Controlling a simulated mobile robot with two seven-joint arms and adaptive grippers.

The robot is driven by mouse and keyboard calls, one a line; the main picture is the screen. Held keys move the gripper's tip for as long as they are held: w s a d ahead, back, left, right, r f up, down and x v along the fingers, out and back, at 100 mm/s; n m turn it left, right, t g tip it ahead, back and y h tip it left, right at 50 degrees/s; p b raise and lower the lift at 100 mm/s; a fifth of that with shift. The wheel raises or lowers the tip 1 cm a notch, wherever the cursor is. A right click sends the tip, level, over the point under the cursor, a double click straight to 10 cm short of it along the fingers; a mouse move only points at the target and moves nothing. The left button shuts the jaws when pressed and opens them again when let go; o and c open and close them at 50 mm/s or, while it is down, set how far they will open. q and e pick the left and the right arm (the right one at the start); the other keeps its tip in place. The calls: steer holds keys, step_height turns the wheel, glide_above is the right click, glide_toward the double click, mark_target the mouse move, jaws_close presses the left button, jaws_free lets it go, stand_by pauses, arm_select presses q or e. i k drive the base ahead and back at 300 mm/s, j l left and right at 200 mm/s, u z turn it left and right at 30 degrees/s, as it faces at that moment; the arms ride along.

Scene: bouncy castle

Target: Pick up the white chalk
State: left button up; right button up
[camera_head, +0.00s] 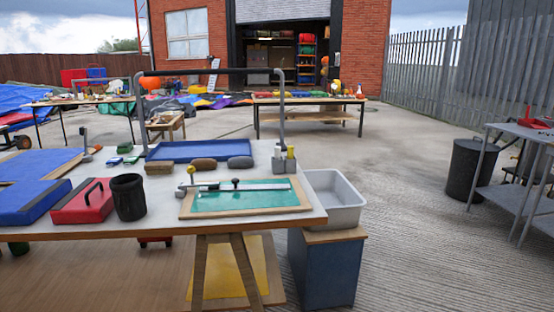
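I cannot make out the white chalk for certain in the head view. The near worktable (300,220) has a pale top with several small things on it. Near its back right corner, a small grey holder (281,165) stands with an upright yellow-topped item (291,152) and a whitish upright piece (278,150); these are too small to identify. Neither of my grippers is in view.
A wood-framed green panel (222,202), black cup (129,199), red handled box (80,207), blue pads (30,203) and blue tray (190,150) crowd the worktable. A grey basin (337,213) stands at its right on a blue cabinet (325,272).

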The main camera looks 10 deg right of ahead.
mark_target(277, 148)
steer(key=i+l+u, duration=0.1)
steer(key=l, duration=0.5)
steer(key=i+l+u, duration=0.15)
steer(key=i+l, duration=0.15)
steer(key=l, duration=0.3)
steer(key=i+l+u, duration=0.1)
steer(key=l, duration=0.55)
steer(key=i+l+u, duration=0.15)
steer(key=l, duration=0.5)
steer(key=i+l+u, duration=0.1)
steer(key=l, duration=0.55)
steer(key=i+l+u, duration=0.1)
steer(key=l, duration=0.6)
steer(key=i, duration=0.1)
